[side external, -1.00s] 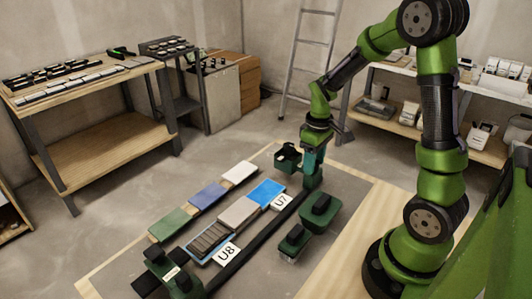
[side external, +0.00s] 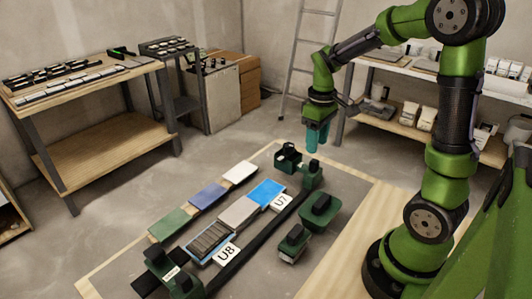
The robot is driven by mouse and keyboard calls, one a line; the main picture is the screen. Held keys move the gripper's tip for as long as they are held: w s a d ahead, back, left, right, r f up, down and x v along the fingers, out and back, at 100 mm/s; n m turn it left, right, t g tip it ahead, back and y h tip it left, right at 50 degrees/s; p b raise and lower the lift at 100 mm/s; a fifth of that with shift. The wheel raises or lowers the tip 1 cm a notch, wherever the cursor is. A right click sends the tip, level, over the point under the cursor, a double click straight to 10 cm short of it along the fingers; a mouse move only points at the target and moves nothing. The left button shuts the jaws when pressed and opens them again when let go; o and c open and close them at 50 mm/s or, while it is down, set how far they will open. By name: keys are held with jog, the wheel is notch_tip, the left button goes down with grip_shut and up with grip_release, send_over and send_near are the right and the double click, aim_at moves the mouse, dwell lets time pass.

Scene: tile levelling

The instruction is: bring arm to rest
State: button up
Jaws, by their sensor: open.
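My gripper (side external: 316,133) is open and empty. It points down and hangs above the far end of the work board (side external: 352,192), clear of everything on it. Below it stands a dark green clamp-like block (side external: 311,174) at the far end of a long black bar (side external: 262,238). A black and green holder (side external: 288,157) sits just left of that block. My arm is raised and bent, with its base at the right.
Tiles lie in two rows: green (side external: 173,223), blue-violet (side external: 208,195), white (side external: 240,172), ribbed grey (side external: 210,242), beige (side external: 239,212) and bright blue (side external: 266,193). A ladder (side external: 308,60) leans behind.

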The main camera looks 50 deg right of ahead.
dwell(0.3)
jog(key=shift+a+f+m, duration=0.15)
jog(key=shift+f+m, duration=0.05)
jog(key=shift+m, duration=0.3)
jog(key=s+a+r+m+t+y, duration=0.1)
jog(key=s+a+r+t, duration=0.2)
jog(key=a+r, duration=0.2)
jog(key=s+a+r+m+t+y, duration=0.1)
jog(key=s+a+r+t, duration=0.3)
jog(key=a, duration=0.7)
jog(key=shift+s+a+r+m, duration=0.2)
jog(key=shift+a+r+m, duration=0.05)
jog(key=shift+r+m, duration=0.4)
